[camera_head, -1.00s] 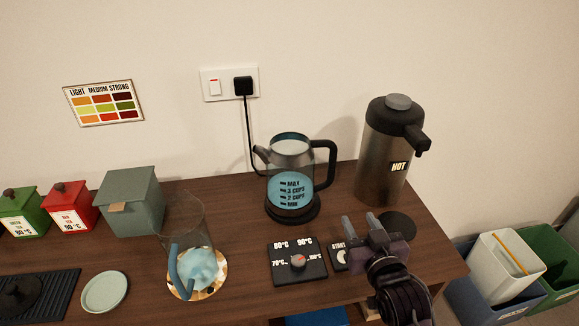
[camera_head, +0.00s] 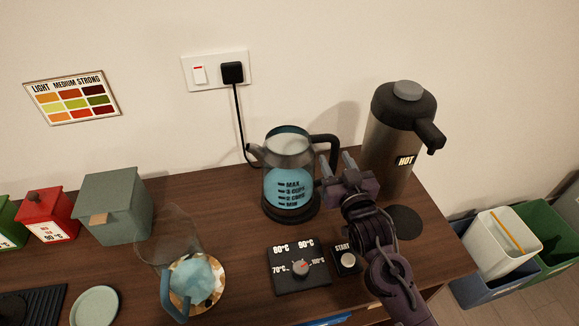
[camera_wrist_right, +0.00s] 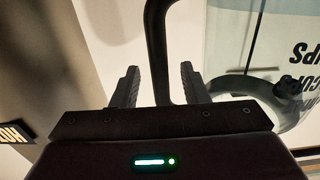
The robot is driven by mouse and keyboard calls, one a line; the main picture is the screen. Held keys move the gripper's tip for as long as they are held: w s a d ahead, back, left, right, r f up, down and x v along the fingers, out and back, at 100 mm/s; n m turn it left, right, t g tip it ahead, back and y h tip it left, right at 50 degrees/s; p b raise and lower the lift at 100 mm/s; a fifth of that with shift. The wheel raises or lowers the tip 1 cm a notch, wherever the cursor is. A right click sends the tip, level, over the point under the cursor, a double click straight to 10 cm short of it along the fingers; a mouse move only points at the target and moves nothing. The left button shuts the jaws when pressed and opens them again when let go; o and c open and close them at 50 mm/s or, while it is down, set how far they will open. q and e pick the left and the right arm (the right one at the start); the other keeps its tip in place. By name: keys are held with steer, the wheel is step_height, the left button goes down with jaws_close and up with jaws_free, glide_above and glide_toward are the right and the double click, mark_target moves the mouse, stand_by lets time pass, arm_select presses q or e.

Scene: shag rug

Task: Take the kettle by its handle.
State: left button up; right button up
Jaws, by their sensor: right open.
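The kettle (camera_head: 289,180) stands on its black base on the wooden counter, a glass body with bluish water and printed cup marks. Its black handle (camera_head: 333,141) is on the right side. My right gripper (camera_head: 336,161) is open at the handle's lower part, and its jaws partly cover it in the head view. In the right wrist view, the handle (camera_wrist_right: 156,50) runs down between the two open fingers of the right gripper (camera_wrist_right: 157,85), with gaps at both sides. The kettle's glass body (camera_wrist_right: 265,45) shows at the right. My left gripper is not in view.
A steel flask marked HOT (camera_head: 390,150) stands close right of my right gripper. A temperature dial panel (camera_head: 285,281) and START button (camera_head: 347,258) lie in front of the kettle. A glass jug (camera_head: 165,240) stands to the left. A cord runs to the wall socket (camera_head: 232,73).

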steer(key=shift+w+a+r, duration=0.1)
steer(key=shift+w+a, duration=0.05)
steer(key=shift+w, duration=0.9)
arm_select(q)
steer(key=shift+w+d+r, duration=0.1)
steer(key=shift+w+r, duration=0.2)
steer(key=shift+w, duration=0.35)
arm_select(e)
jaws_close()
steer(key=shift+w+r, duration=0.1)
